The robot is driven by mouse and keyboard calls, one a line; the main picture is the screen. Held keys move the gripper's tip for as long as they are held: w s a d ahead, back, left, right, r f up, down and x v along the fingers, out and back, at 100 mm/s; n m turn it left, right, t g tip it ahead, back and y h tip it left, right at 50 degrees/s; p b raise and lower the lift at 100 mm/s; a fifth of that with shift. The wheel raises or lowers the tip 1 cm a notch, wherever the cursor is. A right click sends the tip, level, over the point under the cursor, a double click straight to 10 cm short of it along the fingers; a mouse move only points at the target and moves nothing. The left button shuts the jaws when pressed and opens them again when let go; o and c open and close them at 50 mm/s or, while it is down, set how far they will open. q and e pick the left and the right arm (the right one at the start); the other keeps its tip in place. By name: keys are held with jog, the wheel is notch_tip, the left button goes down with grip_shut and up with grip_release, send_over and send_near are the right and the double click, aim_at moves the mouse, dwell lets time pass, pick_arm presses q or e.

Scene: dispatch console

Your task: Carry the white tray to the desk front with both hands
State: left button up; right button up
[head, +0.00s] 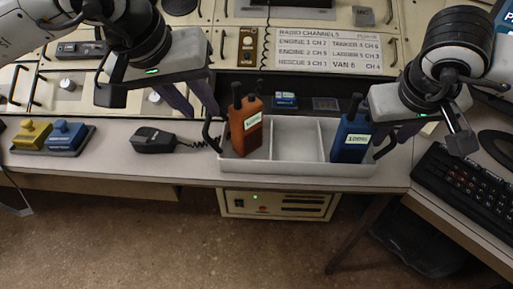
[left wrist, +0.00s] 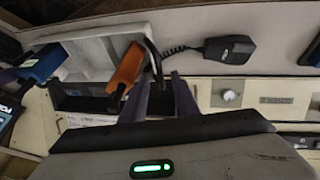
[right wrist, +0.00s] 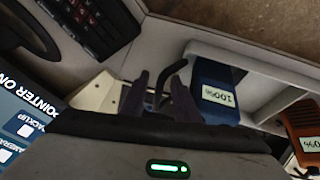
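The white tray (head: 297,168) sits on the desk near its front edge, with dividers and a dark handle at each end. An orange radio (head: 245,125) stands in its left compartment and a blue radio (head: 350,140) in its right one; the middle compartment is empty. My left gripper (head: 192,98) is open, above and behind the left handle (head: 210,132); in the left wrist view the handle (left wrist: 154,58) shows beyond the fingertips. My right gripper (head: 397,138) is open at the right handle; in the right wrist view the handle (right wrist: 163,82) appears between the fingers. Contact is unclear.
A black corded microphone (head: 153,140) lies left of the tray. A holder with yellow (head: 31,134) and blue (head: 66,135) blocks is further left. A keyboard (head: 465,185) is at the right. The console panel rises behind.

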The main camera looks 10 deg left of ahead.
jog(key=shift+s+a+r, duration=0.1)
jog(key=shift+r, duration=0.2)
pick_arm(q)
jog(key=v, duration=0.6)
jog(key=shift+r, duration=0.2)
pick_arm(e)
jog(key=v, duration=1.1)
jog(key=shift+s+r, duration=0.15)
pick_arm(q)
jog(key=shift+s, duration=0.25)
pick_arm(e)
jog(key=shift+s, duration=0.1)
